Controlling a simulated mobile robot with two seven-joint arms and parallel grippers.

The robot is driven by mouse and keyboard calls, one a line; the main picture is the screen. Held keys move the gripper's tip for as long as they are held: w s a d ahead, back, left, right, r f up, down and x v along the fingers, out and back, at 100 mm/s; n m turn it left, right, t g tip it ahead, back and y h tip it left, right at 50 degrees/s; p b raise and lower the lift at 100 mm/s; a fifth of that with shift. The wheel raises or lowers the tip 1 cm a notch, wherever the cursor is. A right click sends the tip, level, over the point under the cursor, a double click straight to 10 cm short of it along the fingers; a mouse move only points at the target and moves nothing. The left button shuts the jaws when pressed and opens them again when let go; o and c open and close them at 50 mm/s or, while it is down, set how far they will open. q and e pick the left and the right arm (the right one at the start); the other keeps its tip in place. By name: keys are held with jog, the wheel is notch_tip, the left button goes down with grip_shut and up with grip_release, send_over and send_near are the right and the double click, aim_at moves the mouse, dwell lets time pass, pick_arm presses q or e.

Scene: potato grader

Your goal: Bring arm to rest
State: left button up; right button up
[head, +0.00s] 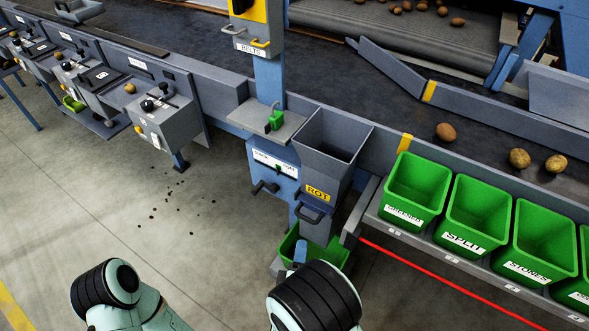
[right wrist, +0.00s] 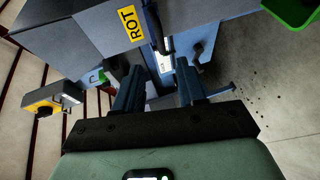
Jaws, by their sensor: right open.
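My right arm (head: 315,300) comes in at the bottom centre of the head view. In that view a blue fingertip of my right gripper (head: 300,252) shows just past it, in front of the low green bin under the rot chute. In the right wrist view my right gripper (right wrist: 160,85) is open, its two blue fingers apart with nothing held between them. The grey rot chute (right wrist: 80,35) fills the view ahead, its dark handle (right wrist: 158,30) beyond the fingers. My left arm (head: 105,290) shows at lower left; its gripper is out of view.
The rot chute (head: 325,170) stands on a blue post beside the conveyor. Green bins (head: 475,215) line a shelf at right, potatoes (head: 519,158) lie on the belt behind. A grey control box (head: 165,120) stands at upper left. Open floor (head: 130,200) lies left of the chute.

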jog(key=s+d+f+m+g+y+p, duration=0.2)
jog(key=s+d+f+m+g+p, duration=0.55)
jog(key=f, duration=0.35)
pick_arm(q)
notch_tip(320, 180, up, 15)
jog(key=s+d+g+p, duration=0.1)
jog(key=p, duration=0.6)
jog(key=shift+s+f+p, duration=0.15)
jog(key=shift+s+p, duration=0.2)
pick_arm(e)
jog(key=s+m+g+y, duration=0.5)
jog(key=s+m+g, duration=0.3)
jog(key=s+m, duration=0.3)
jog(key=s, duration=0.4)
jog(key=shift+s+d+r+g, duration=0.25)
jog(key=shift+r+g, duration=0.1)
jog(key=shift+r, duration=0.05)
